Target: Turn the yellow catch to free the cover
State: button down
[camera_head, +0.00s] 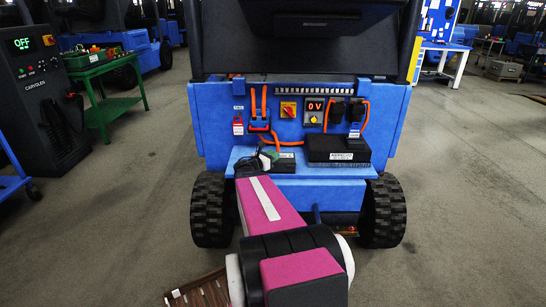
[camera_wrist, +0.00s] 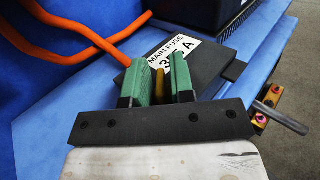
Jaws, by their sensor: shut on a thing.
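The black main fuse cover (camera_wrist: 205,65), with a white "MAIN FUSE" label, lies on the blue ledge. It also shows in the head view (camera_head: 286,167), partly behind my gripper. The yellow catch (camera_wrist: 160,79) is at the cover's near side, a narrow upright piece between my green fingers. My gripper (camera_wrist: 158,84) is shut on the catch. In the head view my gripper (camera_head: 268,157) reaches the left part of the ledge; the catch is hidden there.
Orange cables (camera_wrist: 92,38) run beside the cover. A larger black box (camera_head: 338,150) stands to its right on the ledge (camera_head: 330,171). Behind are a red-and-yellow switch (camera_head: 288,110) and a "0V" display (camera_head: 314,106). A bolted bracket (camera_wrist: 261,108) is at the ledge's right edge.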

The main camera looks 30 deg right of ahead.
jog(key=n+t+y, duration=0.2)
jog(key=n+t, duration=0.1)
jog(key=t, duration=0.2)
jog(key=shift+s+n, duration=0.15)
jog(key=shift+n, duration=0.25)
jog(key=shift+n+t+y, duration=1.6)
jog(key=shift+t+y, duration=0.2)
jog(key=shift+t, duration=0.4)
jog(key=shift+w+n+t+y, duration=0.2)
jog(key=shift+n+t+y, duration=0.2)
jog(key=shift+y, duration=0.1)
jog(key=c, duration=1.2)
grip_release()
jog(key=shift+c, duration=0.2)
